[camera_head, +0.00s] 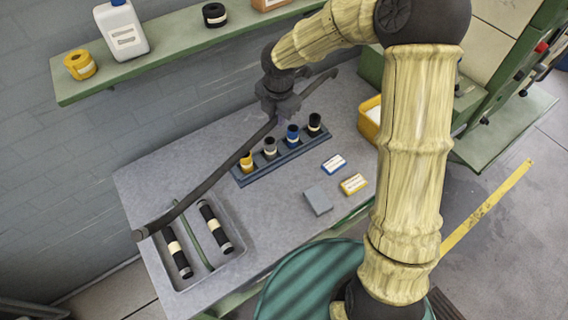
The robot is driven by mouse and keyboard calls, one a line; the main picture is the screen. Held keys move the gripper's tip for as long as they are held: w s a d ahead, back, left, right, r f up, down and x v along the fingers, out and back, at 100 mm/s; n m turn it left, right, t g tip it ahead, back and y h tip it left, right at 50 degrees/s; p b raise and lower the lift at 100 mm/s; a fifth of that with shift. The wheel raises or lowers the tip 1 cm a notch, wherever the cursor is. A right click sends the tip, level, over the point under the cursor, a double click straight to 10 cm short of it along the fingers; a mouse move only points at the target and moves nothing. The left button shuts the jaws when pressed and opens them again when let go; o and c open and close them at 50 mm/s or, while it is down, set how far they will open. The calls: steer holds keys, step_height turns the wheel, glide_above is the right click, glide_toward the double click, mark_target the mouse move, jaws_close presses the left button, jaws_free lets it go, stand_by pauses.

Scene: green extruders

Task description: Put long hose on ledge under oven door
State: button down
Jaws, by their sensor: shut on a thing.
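My gripper (277,104) is shut on a long dark hose (205,189) above the back of the grey table. The hose runs from its lower left end, over the tray, up to my gripper. A shorter part of it shows beyond my gripper on the right. My gripper's fingers are small and partly hidden by the wrist. An oven door and the ledge under it cannot be made out for sure; a green machine (500,75) with a green ledge (515,125) at its base stands at the right.
A grey tray (238,262) with black rolls and a green rod is on the table (150,185). A blue rack (290,158) holds several small rolls. Small boxes (353,184) and a yellow bin (369,122) are nearby. A green wall shelf (170,50) carries a white jug (121,30).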

step_height(320, 180, down, 6)
steer(key=shift+p, duration=0.3)
steer(key=shift+f, duration=0.15)
steer(key=shift+f, duration=1.8)
steer(key=shift+f, duration=0.1)
steer(key=c, duration=1.3)
jaws_free()
